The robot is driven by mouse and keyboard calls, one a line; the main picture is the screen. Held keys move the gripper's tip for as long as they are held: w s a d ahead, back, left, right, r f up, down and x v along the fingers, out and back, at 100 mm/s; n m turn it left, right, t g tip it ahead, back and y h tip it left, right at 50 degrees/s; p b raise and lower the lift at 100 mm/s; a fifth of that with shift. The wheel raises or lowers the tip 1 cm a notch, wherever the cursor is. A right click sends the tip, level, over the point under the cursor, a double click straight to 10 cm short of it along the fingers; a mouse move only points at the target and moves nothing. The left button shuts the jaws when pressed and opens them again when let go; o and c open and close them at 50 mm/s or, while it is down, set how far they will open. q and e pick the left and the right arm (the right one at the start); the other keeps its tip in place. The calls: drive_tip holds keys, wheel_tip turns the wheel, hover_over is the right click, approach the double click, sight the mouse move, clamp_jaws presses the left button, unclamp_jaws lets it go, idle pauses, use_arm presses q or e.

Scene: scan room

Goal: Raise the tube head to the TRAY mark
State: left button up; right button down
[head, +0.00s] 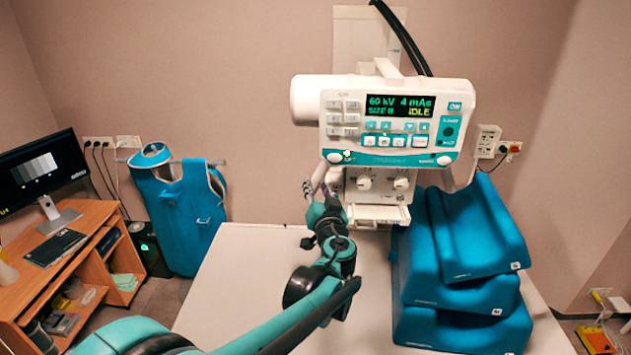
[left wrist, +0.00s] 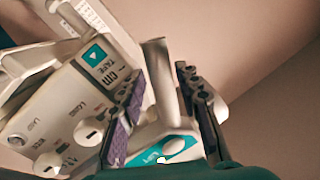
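The white tube head (head: 385,110) with its teal-trimmed panel hangs at the wall above the table. Its display (head: 400,106) reads 60 kV, 4 mAs and IDLE. The collimator (head: 377,190) with knobs sits beneath it and also shows in the left wrist view (left wrist: 60,120). My left gripper (head: 318,188) is at the tube head's lower left. In the left wrist view its fingers (left wrist: 160,85) stand apart on either side of a pale handle bar (left wrist: 157,75); clear contact does not show. I see no TRAY mark. My right gripper is out of view.
A white table (head: 245,275) lies below, with stacked blue foam wedges (head: 460,270) at the right. A wooden desk (head: 85,260) with a monitor (head: 45,170) stands at the left. A blue apron (head: 183,215) hangs behind. Black cables (head: 405,40) run above the tube head.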

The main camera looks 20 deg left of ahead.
use_arm(q)
drive_tip(key=shift+x, duration=1.2)
clamp_jaws()
wheel_tip(320, 180, up, 17)
drive_tip(key=p, duration=0.9)
unclamp_jaws()
